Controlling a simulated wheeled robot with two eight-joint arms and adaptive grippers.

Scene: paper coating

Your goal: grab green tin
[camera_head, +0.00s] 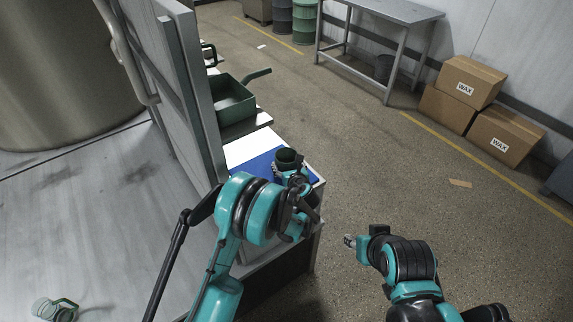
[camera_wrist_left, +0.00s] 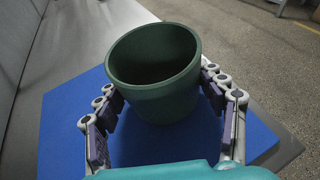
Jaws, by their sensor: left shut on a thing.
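The green tin (camera_wrist_left: 155,75) is a dark green, open-topped round vessel, seen large in the left wrist view. It also shows in the head view (camera_head: 289,158) above the blue mat. My left gripper (camera_wrist_left: 165,98) has its fingers on both sides of the tin and is shut on it. In the head view my left gripper (camera_head: 293,173) is partly hidden behind its own arm. The tin's base is hidden, so I cannot tell whether it touches the mat. My right gripper (camera_head: 350,241) is over the floor, apart from the tin; its finger gap is too small to read.
A blue mat (camera_head: 257,167) lies on a white-topped stand beside an upright metal panel (camera_head: 196,90). A green tray with a handle (camera_head: 232,102) stands behind. A glass jug (camera_head: 53,309) is at bottom left. Wax boxes (camera_head: 470,82) and a metal table (camera_head: 385,10) stand farther off.

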